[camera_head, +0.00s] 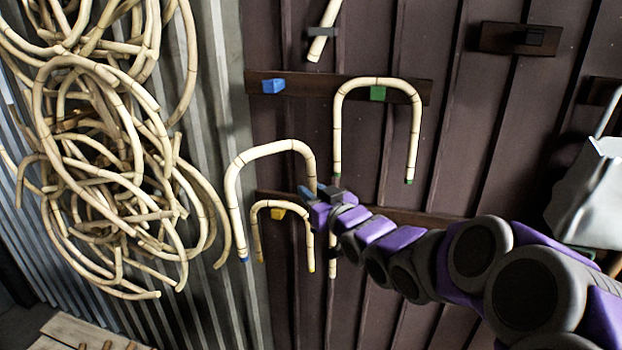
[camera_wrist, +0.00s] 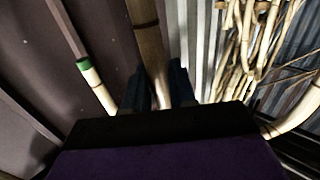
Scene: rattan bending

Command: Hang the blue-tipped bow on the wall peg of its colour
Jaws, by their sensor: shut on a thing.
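The blue-tipped bow (camera_head: 232,190) is a pale rattan arch, open side down, left of centre in the head view. A blue tip shows on its left leg. My gripper (camera_head: 318,193) is shut on its right leg; in the wrist view the rattan (camera_wrist: 151,50) passes between the two fingers (camera_wrist: 156,88). The blue peg (camera_head: 272,86) is bare, on the upper wooden rail, above the bow and apart from it. The bow's right tip is hard to make out at the gripper.
The green-tipped bow (camera_head: 415,125) hangs on the green peg (camera_head: 377,93), right of the blue peg. A yellow-tipped bow (camera_head: 257,235) hangs on the yellow peg (camera_head: 277,214), behind the held bow. Tangled rattan (camera_head: 100,170) fills the left.

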